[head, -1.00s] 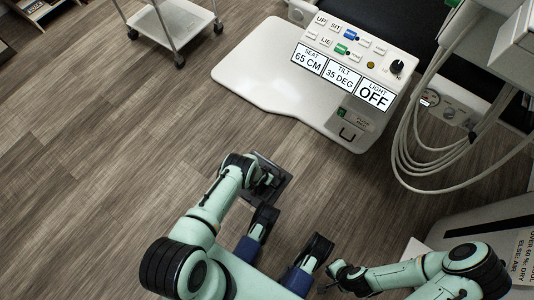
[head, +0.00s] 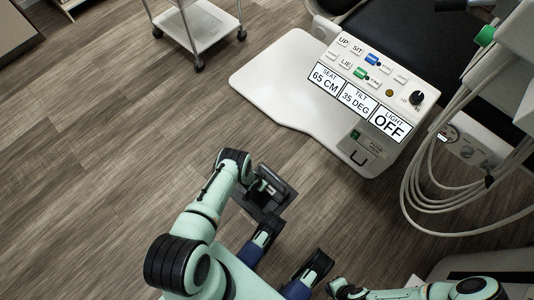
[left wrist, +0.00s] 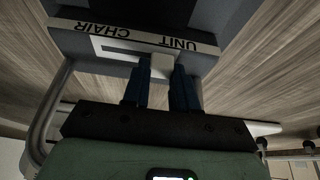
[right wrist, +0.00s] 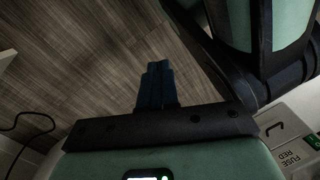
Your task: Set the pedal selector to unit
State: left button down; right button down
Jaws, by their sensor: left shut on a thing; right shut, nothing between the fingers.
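The pedal selector is a dark grey pedal box (head: 282,196) on the floor, with a white slot plate (left wrist: 110,48) showing in the left wrist view. The labels CHAIR and UNIT appear upside down there, CHAIR on the left and UNIT on the right. A white slider knob (left wrist: 161,64) sits by the UNIT label, with dark open slot on its CHAIR side. My left gripper (left wrist: 163,78) is shut on the knob; its blue fingers hide part of the slot's UNIT end. My right gripper (right wrist: 157,70) is shut and empty above the floor, away from the pedal.
The white chair base (head: 275,85) with its button panel and displays (head: 357,100) stands beyond the pedal. Looped hoses (head: 425,205) hang at the right. A white trolley (head: 200,25) stands at the back. The wooden floor left of the pedal is clear.

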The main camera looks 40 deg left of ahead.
pick_arm(q)
jog(key=shift+a, duration=0.15)
jog(key=c, duration=0.9)
grip_release()
jog(key=shift+r, duration=0.1)
jog(key=p+v, duration=0.6)
jog(key=v, duration=0.7)
jog(key=shift+r+p, duration=0.15)
jog(key=shift+p, duration=0.25)
pick_arm(e)
jog(key=w+a+r+t, duration=0.2)
jog(key=w+a+r, duration=0.1)
jog(key=w+r, duration=0.4)
notch_tip(320, 180, up, 3)
jog(key=shift+f+n+t, duration=0.15)
jog(key=shift+n+t, duration=0.25)
jog(key=shift+s, duration=0.1)
